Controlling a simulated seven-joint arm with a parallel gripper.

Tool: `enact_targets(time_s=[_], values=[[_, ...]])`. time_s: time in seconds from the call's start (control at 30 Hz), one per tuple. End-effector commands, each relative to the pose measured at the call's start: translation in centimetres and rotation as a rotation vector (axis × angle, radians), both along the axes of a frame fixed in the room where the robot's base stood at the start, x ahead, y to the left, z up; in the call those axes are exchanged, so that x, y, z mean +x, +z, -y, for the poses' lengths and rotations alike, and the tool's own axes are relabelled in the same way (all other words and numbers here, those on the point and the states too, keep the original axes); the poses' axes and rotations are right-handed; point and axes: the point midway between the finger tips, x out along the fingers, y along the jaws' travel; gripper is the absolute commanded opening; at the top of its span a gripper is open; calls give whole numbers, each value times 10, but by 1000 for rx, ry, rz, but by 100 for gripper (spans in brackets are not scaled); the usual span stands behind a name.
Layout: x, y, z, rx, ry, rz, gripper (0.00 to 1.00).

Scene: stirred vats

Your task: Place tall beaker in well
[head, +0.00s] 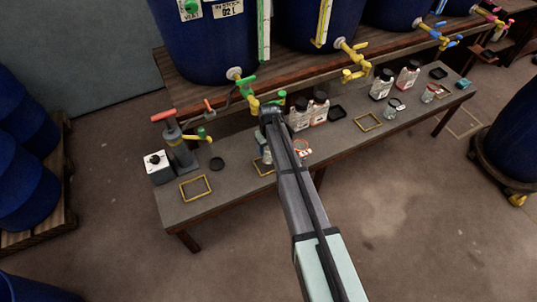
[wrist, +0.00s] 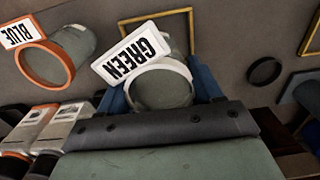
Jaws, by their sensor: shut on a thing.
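My gripper (wrist: 160,92) is shut on a clear beaker (wrist: 158,88) with a white rim and a "GREEN" label; its blue fingers flank the beaker. In the head view my gripper (head: 265,143) is low over the bench, largely hidden by my arm. A yellow square frame (head: 258,171) lies on the bench at the held beaker; it also shows in the wrist view (wrist: 188,24). I cannot tell whether the beaker touches the bench. A second beaker (wrist: 72,50), with an orange rim and "BLUE" label, stands beside it, apart from my gripper. I see no clearly marked well.
The bench (head: 225,183) holds another yellow frame (head: 195,188) and a black disc (head: 217,164) at left. A grey hand-levered device (head: 180,150) stands there. White bottles (head: 300,115) with black caps stand close behind my gripper. Blue vats (head: 205,40) with taps overhang the back.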

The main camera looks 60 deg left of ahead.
Motion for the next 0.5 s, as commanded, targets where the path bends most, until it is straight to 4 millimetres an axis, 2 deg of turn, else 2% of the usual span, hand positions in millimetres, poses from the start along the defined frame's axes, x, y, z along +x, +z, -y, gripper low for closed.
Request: enact_targets(time_s=[0.37,0.5], values=[[0,-38,0,-1,-1,0,35],[0,-40,0,0,-1,0,35]])
